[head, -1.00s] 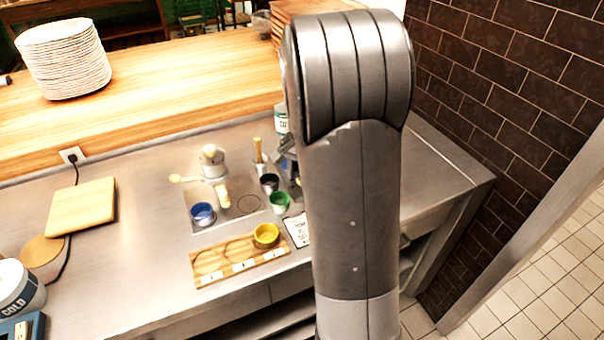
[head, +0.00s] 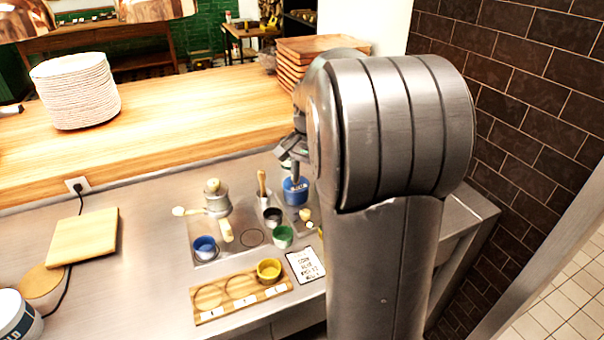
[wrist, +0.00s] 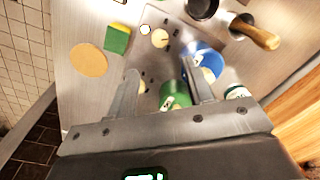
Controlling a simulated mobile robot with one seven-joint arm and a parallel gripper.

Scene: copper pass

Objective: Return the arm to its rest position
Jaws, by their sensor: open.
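My arm (head: 385,150) stands large at the right of the head view and hides part of the counter. My gripper (wrist: 160,82) is open in the wrist view, its two fingers apart with nothing held between them. It points down over the counter, above a blue container (wrist: 207,62) and a green item (wrist: 174,97). The right finger overlaps the blue container in the picture; I cannot tell whether they touch. In the head view, part of the gripper end (head: 292,148) shows left of the arm, above the blue container (head: 295,191).
Nearby stand a green cup (head: 283,237), a dark cup (head: 272,217), a blue cup (head: 205,248) and a white grinder-like device (head: 217,198). A yellow cup (head: 269,270) sits on a slotted wooden tray (head: 212,312). A brick wall (head: 520,110) rises at right.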

